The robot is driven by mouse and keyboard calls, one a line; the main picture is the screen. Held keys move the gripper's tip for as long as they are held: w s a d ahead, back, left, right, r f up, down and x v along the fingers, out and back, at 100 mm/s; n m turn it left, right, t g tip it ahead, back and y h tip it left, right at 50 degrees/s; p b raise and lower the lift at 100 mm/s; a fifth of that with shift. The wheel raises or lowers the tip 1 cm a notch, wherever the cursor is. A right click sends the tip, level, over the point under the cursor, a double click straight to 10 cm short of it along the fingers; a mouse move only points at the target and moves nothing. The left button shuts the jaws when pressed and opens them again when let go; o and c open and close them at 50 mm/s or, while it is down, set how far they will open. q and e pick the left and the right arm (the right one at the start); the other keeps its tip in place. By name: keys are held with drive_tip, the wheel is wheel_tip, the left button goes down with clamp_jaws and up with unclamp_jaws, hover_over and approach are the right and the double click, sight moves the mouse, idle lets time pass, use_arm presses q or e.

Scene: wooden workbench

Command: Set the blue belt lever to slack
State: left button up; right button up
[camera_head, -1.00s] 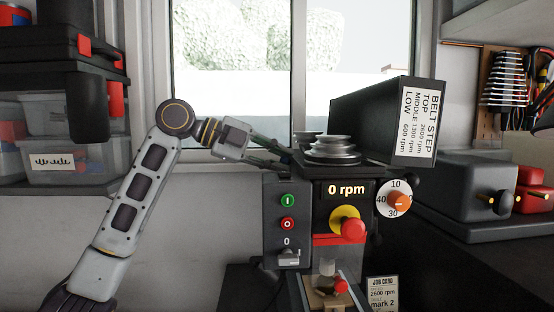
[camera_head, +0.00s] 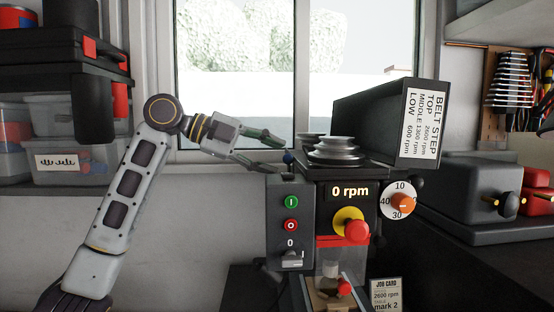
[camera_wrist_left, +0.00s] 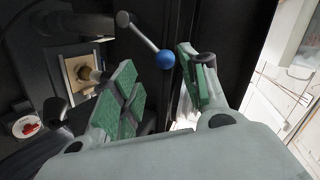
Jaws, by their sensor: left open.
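The blue belt lever shows in the left wrist view as a thin metal rod with a blue ball knob (camera_wrist_left: 165,60). In the head view only its small blue knob (camera_head: 288,157) shows, at the back left of the drill press head, beside the stepped pulley (camera_head: 336,149). My left gripper (camera_head: 276,152) is open, its green-padded fingers spread just left of the knob. In the left wrist view the knob lies ahead of the gap between the fingers (camera_wrist_left: 160,84), with nothing held. My right gripper is out of view.
The control box (camera_head: 290,222) with green and red buttons stands below the gripper. The display (camera_head: 349,191) reads 0 rpm. A raised black belt cover (camera_head: 375,120) with a speed label is at right. A window is behind; shelves with bins are at left.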

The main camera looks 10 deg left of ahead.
use_arm(q)
drive_tip(key=v, duration=0.9)
idle(0.5)
